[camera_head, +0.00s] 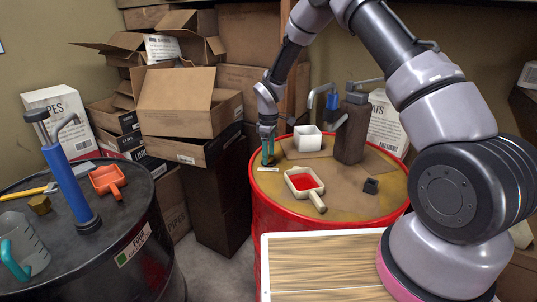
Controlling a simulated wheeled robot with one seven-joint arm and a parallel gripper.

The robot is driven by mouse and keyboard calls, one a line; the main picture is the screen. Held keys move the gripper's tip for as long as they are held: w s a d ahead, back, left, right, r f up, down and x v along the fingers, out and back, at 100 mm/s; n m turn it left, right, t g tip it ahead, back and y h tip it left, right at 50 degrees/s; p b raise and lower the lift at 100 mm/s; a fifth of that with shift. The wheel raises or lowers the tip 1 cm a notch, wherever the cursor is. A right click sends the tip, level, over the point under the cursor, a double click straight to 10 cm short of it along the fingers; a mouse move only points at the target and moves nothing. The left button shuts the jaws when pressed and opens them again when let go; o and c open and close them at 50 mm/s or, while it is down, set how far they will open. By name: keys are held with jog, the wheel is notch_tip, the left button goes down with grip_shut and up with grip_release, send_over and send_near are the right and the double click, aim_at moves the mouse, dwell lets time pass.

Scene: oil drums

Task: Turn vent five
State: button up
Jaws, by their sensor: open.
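No part that I can surely name as vent five shows in the head view. My gripper (268,161) points down at the left edge of the red drum's top, with its teal fingers open and apparently empty. A small white label (268,169) lies on the drum top just below the fingers. A brown pump (351,130) with a grey spout and a handle stands upright on the red drum (266,215), to the right of my gripper. I cannot tell whether the fingertips touch the drum top.
A white square container (307,138), a pan with red contents (304,182) and a small dark block (371,186) are on the red drum. A black drum (110,215) at left holds a blue pump (68,180), an orange scoop (107,180) and a jug (24,245). Cardboard boxes (180,100) stand behind.

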jog(key=shift+f, duration=0.1)
grip_shut()
jog(key=shift+m, duration=0.4)
jog(key=m, duration=0.3)
jog(key=shift+m, duration=0.4)
jog(key=m, duration=0.4)
jog(key=shift+m, duration=0.3)
jog(key=m, duration=0.4)
jog(key=shift+d+m, duration=0.1)
jog(key=shift+m, duration=2.4)
